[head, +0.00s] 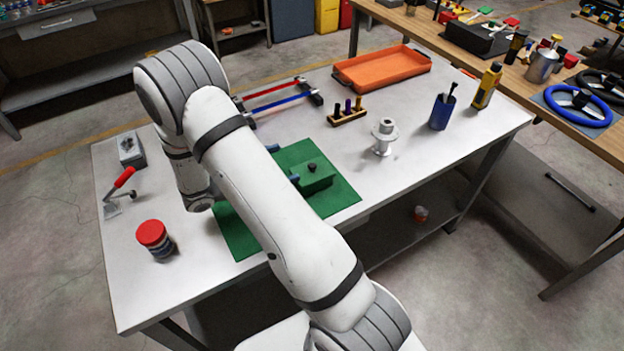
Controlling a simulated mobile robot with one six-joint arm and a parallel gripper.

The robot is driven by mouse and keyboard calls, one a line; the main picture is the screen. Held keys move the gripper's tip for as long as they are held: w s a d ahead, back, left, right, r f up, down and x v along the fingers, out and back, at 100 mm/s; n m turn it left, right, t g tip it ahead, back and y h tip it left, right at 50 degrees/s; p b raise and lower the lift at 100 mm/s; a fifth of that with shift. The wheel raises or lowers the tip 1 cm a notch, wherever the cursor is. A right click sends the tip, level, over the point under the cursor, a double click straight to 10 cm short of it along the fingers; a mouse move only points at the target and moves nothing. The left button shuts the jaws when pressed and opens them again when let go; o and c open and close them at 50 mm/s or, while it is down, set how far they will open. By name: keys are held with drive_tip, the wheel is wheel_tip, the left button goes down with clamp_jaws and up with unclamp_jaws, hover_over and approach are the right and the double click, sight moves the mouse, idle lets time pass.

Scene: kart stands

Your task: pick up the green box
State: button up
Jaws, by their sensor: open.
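The green box (316,178) sits on a green mat (343,196) on the white-topped table, with a small dark knob on its top. My gripper (283,163) is mostly hidden behind my own white arm. Only two blue fingertips show, one at the far left of the box and one close by its left side. The fingers are apart, so it is open, with nothing seen between them. I cannot tell whether the nearer fingertip touches the box.
A small rack (347,118), a metal spool (383,137), a blue cup (442,112) and a yellow bottle (487,87) stand to the right. An orange tray (383,70) lies behind. A red-lidded jar (153,238) and red-handled tool (119,186) are at left.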

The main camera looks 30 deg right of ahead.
drive_tip(key=p, duration=0.1)
approach(304, 174)
drive_tip(key=d, duration=0.1)
drive_tip(key=d+f, duration=0.1)
drive_tip(key=shift+d, duration=0.3)
drive_tip(key=shift+d+p, duration=1.3)
drive_tip(key=shift+d, duration=2.5)
drive_tip(key=c, duration=1.1)
drive_tip(key=shift+r, duration=0.15)
